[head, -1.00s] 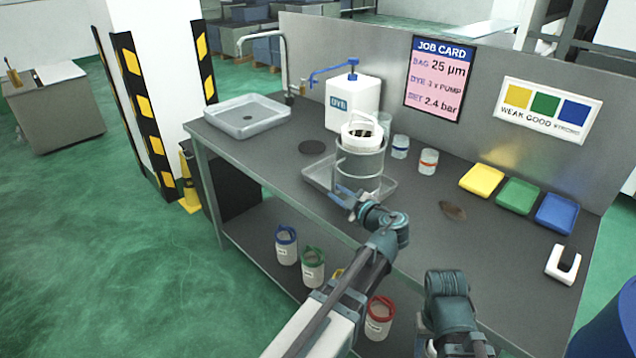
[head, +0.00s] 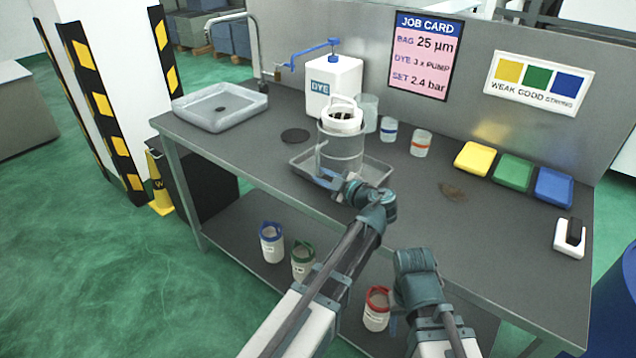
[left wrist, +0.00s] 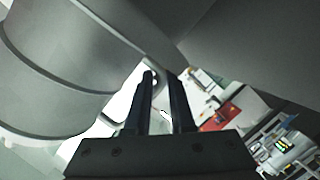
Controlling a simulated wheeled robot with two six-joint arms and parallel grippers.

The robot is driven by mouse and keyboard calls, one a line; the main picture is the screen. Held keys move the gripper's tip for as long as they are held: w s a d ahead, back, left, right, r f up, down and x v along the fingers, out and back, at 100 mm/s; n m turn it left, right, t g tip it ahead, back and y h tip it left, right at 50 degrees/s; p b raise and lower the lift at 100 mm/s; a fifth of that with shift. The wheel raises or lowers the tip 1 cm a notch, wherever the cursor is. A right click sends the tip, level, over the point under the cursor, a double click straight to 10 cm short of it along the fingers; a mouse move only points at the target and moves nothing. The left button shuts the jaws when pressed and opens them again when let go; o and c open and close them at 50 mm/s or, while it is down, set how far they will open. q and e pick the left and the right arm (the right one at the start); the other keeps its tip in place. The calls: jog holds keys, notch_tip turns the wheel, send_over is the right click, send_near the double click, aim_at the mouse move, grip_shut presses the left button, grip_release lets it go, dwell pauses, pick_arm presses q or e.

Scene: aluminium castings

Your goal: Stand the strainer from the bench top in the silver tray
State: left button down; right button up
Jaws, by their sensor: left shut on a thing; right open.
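The strainer (head: 341,152) is a grey, see-through cylinder with a white-rimmed, handled bag in its top. It is upright over the silver tray (head: 304,167), a shallow rectangular tray on the bench top. My left gripper (head: 328,181) is shut on the strainer low on its near side. It hides part of the strainer's base, so I cannot tell whether the base touches the tray. In the left wrist view the closed fingers (left wrist: 160,78) meet the grey body (left wrist: 60,60). My right gripper (head: 394,325) is open, low in front of the bench and partly hidden by its arm.
A white DYE bottle (head: 332,83) and a clear beaker (head: 370,112) stand behind the strainer. Two small jars (head: 421,143) are to the right. A grey basin (head: 220,108) is at left. Yellow (head: 479,157), green and blue trays line the right.

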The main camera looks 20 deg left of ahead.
pick_arm(q)
jog(key=shift+f, duration=0.35)
jog(key=shift+r, duration=0.15)
pick_arm(e)
jog(key=shift+a+f, duration=0.1)
jog(key=shift+f, duration=0.1)
pick_arm(q)
jog(key=c, duration=1.2)
grip_release()
jog(key=shift+c, duration=0.2)
jog(key=o, duration=0.5)
pick_arm(e)
jog(key=shift+f, duration=0.1)
pick_arm(q)
jog(key=shift+s, duration=0.1)
